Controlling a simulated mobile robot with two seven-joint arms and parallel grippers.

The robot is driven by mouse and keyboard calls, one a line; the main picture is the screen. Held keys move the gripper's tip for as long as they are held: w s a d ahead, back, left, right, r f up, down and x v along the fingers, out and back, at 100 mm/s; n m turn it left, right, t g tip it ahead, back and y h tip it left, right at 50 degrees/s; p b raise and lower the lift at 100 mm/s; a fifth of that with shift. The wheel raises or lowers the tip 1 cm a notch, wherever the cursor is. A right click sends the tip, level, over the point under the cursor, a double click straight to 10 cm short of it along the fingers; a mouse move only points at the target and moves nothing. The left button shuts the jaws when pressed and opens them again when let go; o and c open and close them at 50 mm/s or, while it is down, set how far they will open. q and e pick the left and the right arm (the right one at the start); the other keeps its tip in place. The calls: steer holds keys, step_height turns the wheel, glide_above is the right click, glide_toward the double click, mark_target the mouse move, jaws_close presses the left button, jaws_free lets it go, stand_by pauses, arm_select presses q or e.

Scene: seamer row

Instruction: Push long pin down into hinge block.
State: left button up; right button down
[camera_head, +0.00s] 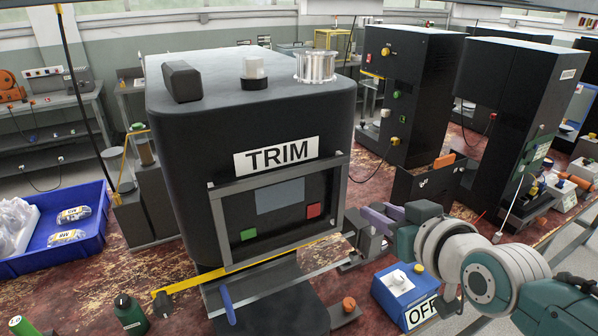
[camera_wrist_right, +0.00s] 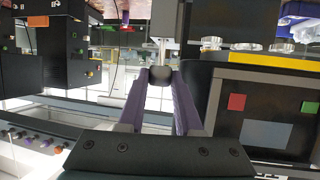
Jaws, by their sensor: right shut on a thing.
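My right gripper (camera_head: 378,218) reaches in from the right, beside the front right corner of the TRIM machine (camera_head: 240,130). Its purple fingers show in the right wrist view (camera_wrist_right: 160,90), shut on the dark round head of the long pin (camera_wrist_right: 159,75). The pin's thin pale shaft runs away from the fingertips toward a grey block, which seems to be the hinge block (camera_wrist_right: 166,18). In the head view a dark grey block (camera_head: 366,243) sits just below the fingers. I cannot tell how deep the pin sits. My left gripper is out of view.
A blue switch box marked OFF (camera_head: 398,288) stands close below my right arm. A yellow bar (camera_head: 240,262) crosses the machine's front. A blue tray (camera_head: 95,232) and a green bottle (camera_head: 130,313) are at left. Tall black machines (camera_head: 410,90) stand behind.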

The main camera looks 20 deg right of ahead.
steer(key=shift+f+b, duration=0.45)
steer(key=shift+f, duration=0.1)
steer(key=shift+f+b, duration=0.85)
steer(key=shift+f, duration=0.1)
steer(key=c, duration=0.5)
jaws_free()
steer(key=shift+r, duration=0.1)
steer(key=shift+p+v, duration=0.55)
steer(key=shift+v, duration=4.45)
